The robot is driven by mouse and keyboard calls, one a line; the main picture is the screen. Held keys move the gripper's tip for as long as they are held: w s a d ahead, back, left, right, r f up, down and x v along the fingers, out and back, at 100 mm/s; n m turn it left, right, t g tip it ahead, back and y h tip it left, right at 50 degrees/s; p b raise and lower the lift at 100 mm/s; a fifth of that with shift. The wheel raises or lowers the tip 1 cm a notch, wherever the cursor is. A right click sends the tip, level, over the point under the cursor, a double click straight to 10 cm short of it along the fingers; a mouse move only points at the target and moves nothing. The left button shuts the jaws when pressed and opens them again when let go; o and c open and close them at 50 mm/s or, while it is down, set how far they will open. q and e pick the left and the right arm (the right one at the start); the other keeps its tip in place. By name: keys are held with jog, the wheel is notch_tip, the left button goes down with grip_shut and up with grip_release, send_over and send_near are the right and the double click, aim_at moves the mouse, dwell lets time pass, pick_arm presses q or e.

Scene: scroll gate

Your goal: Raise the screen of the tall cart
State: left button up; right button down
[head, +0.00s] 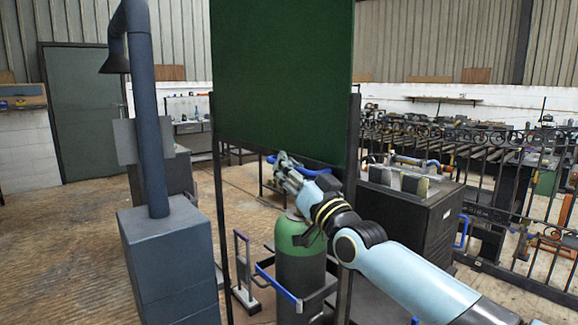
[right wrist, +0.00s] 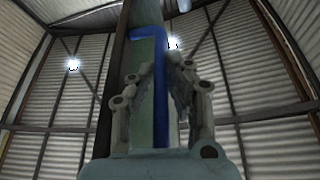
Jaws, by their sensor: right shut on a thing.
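The tall cart has dark upright posts (head: 219,210) with a dark green screen (head: 282,75) between them. The screen's lower edge is at about mid-height of the posts. A blue handle (head: 311,172) shows at that lower edge. My right gripper (head: 284,167) is at the handle, with its arm reaching in from the lower right. In the right wrist view the blue handle (right wrist: 161,90) stands between the two fingers, and the gripper is shut on it. The fingers hide part of the handle. My left gripper is not in view.
A green gas cylinder (head: 300,267) stands low behind my right arm. A blue-grey cabinet with a tall extraction pipe (head: 150,110) stands at the left. A dark boxy machine (head: 408,205) and an ornate iron fence (head: 510,210) are at the right. Floor is open at the left.

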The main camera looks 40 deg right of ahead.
jog(key=shift+r, duration=0.35)
jog(key=c, duration=1.6)
grip_release()
jog(key=shift+f, duration=0.1)
jog(key=shift+s+f, duration=0.15)
jog(key=shift+s, duration=0.05)
jog(key=v, duration=1.1)
jog(key=shift+s, duration=0.25)
